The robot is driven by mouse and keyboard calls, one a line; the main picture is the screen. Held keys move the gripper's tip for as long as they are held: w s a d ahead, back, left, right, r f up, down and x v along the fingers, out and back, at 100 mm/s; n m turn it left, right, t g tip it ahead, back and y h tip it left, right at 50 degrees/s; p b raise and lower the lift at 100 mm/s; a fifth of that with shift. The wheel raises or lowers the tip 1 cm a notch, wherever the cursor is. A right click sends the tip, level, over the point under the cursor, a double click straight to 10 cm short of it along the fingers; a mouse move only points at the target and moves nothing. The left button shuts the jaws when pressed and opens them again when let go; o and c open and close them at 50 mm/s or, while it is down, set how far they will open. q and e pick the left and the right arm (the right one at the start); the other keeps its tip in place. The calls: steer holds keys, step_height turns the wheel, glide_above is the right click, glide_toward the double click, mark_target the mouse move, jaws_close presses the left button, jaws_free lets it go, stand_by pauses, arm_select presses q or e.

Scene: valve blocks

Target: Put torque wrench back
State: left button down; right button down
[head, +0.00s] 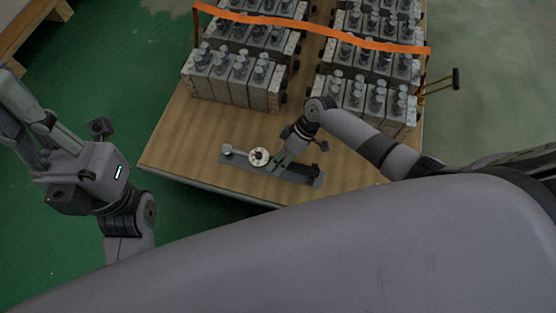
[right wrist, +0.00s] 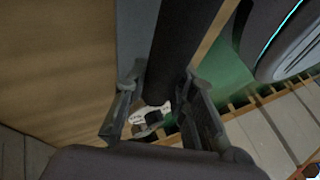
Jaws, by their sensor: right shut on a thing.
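The torque wrench shows in the head view as a pale round dial (head: 258,156) over a flat grey holder plate (head: 240,163) near the table's front edge. My right gripper (head: 280,164) is just right of the dial, low over the plate. In the right wrist view the wrench's dark, thick handle (right wrist: 182,45) runs between the two fingers (right wrist: 160,108), which are shut on it. A white part (right wrist: 150,114) shows beyond them. I cannot tell whether the wrench touches the plate. My left gripper (head: 22,112) is off the table at the left; its fingertips are unclear.
Rows of grey valve blocks (head: 230,82) and more blocks (head: 368,100) fill the back of the wooden table (head: 165,145). An orange strap (head: 310,29) crosses above them. The table's front left is clear. Green floor (head: 110,60) lies left of it.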

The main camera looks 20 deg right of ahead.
steer(key=c, duration=1.3)
jaws_free()
steer(key=shift+f, duration=0.1)
steer(key=v, duration=1.2)
